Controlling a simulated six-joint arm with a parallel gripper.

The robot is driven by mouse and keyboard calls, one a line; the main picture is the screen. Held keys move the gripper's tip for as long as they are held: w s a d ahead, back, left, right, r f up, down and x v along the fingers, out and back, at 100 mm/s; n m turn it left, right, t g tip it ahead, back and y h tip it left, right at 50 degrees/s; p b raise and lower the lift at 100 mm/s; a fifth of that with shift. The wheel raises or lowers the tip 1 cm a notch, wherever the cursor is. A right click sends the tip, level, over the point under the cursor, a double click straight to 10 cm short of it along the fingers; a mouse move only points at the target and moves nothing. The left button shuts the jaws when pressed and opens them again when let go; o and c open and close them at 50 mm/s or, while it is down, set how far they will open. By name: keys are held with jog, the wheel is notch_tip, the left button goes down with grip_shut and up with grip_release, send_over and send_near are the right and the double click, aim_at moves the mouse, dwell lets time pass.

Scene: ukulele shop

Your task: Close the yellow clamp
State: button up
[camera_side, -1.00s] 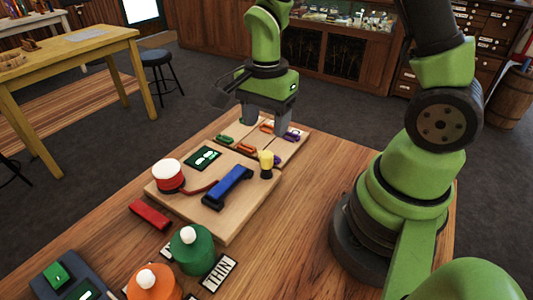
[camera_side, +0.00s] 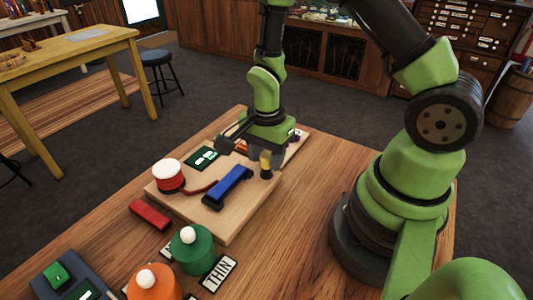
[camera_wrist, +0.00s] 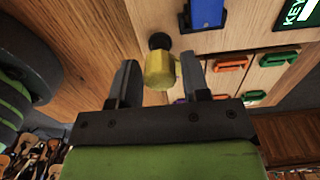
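The yellow clamp is a yellow knob (camera_side: 265,158) on a dark base, at the right edge of the wooden board (camera_side: 232,222). In the wrist view the yellow knob (camera_wrist: 160,72) sits between my two fingers, with a visible gap on each side. My gripper (camera_side: 254,153) is open and low over the board, around the knob. It also shows in the wrist view (camera_wrist: 159,64) with its fingers spread and nothing gripped. Whether the clamp is open or closed I cannot tell.
A blue bar (camera_side: 228,187) lies beside the clamp on the board.

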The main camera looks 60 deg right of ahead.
jog(key=c, duration=0.6)
jog(key=shift+n, duration=0.3)
jog(key=n, duration=1.1)
jog(key=shift+n, duration=2.1)
